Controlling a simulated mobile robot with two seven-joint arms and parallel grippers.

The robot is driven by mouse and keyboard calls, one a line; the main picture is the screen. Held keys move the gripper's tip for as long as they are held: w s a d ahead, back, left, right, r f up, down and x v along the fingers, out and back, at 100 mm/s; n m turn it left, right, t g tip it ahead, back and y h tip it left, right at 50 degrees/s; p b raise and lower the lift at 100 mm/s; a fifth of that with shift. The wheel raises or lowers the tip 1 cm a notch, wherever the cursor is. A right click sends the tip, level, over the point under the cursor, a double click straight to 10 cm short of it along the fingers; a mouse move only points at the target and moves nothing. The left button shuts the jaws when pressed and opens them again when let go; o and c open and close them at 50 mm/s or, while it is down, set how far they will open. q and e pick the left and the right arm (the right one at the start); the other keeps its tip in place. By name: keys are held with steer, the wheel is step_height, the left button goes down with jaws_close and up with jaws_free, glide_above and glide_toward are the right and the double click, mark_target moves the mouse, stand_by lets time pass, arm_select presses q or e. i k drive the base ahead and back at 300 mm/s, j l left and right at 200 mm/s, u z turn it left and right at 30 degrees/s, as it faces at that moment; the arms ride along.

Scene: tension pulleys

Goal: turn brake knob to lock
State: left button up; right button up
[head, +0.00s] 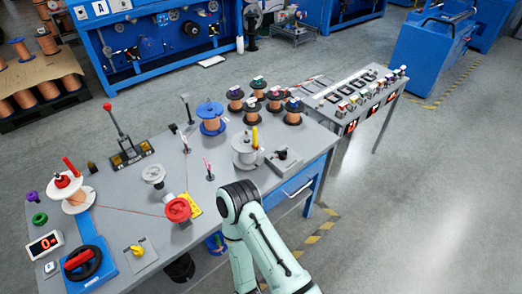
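A small yellow knob (137,250) sits on a light plate at the front edge of the grey workbench (120,205). A round red part (178,209) sits right of it, beside a yellow plate. I cannot tell for sure which of these is the brake knob, nor read any lock marking. My arm's pale green links and dark joint rise from the bottom centre, right of the red part. Neither of my grippers is in view.
Left on the bench are a black handwheel with a red grip (82,263), a display (45,244) and a white spool (75,196). A red-knobbed lever (119,132) stands farther back. Copper spools (235,98) line the far side. A thin wire crosses the bench. Floor on the right is clear.

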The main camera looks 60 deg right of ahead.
mark_target(283, 154)
steer(key=z, duration=2.15)
